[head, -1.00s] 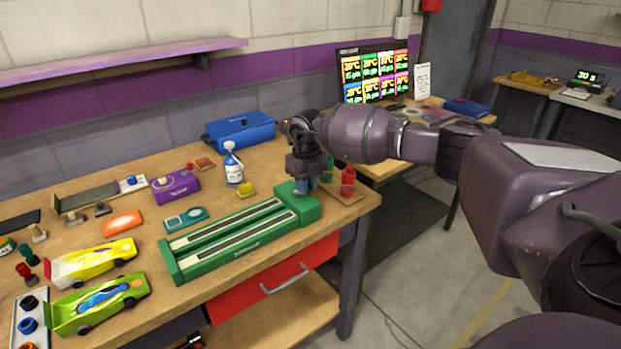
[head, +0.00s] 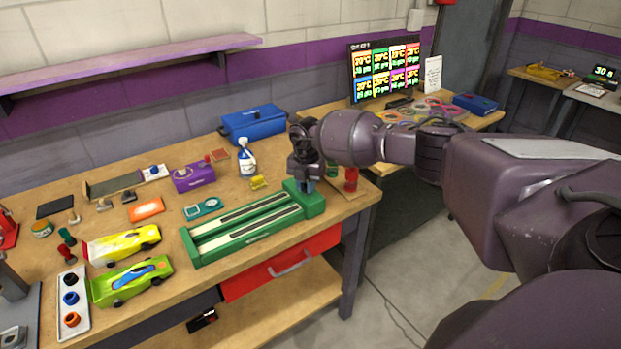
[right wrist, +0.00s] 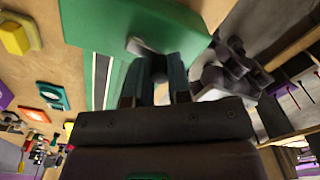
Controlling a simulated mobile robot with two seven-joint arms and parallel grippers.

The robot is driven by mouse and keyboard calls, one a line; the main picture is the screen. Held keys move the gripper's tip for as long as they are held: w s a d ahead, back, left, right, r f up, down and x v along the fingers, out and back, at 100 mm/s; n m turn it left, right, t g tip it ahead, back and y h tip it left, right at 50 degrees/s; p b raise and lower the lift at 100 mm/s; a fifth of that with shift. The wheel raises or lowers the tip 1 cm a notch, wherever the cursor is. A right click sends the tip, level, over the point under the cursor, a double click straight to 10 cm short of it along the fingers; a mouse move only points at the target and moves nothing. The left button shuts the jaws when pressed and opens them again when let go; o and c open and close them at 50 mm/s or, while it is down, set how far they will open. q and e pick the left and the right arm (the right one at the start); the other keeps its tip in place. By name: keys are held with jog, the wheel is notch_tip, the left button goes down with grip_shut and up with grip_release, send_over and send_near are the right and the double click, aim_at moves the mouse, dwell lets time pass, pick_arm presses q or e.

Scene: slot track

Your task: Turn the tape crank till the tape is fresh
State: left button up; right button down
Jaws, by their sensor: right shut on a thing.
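The green tape unit (head: 190,247) lies on the workbench, with two long dark tape strips (head: 246,215) along its top. Its raised green end block also shows in the right wrist view (right wrist: 100,22). A grey crank (right wrist: 143,46) sticks out from this block. My right gripper (head: 305,186) is at the block, and in the right wrist view its fingers (right wrist: 158,82) are shut on the crank's handle, which they mostly hide. I cannot tell from the strips how fresh the tape is. My left gripper is not in view.
Yellow (head: 122,244) and green (head: 130,281) cars stand left of the unit. A red bottle (head: 351,179) stands just right of the gripper.

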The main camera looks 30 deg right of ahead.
jog(key=m+p, duration=0.2)
jog(key=m, duration=0.1)
jog(key=shift+w+a+r, duration=0.1)
jog(key=shift+w+a, duration=0.05)
jog(key=shift+a, duration=0.2)
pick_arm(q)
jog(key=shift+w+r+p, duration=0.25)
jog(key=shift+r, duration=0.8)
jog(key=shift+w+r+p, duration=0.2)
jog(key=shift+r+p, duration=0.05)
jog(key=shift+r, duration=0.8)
pick_arm(e)
jog(key=shift+a+m, duration=0.15)
jog(key=shift+m, duration=0.65)
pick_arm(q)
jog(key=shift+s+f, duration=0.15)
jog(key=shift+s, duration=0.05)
pick_arm(e)
jog(key=shift+w, duration=0.1)
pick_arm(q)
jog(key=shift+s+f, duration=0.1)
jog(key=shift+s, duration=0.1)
pick_arm(e)
jog(key=c, duration=1.2)
grip_release()
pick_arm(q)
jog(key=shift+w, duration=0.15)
pick_arm(e)
jog(key=shift+o, duration=0.7)
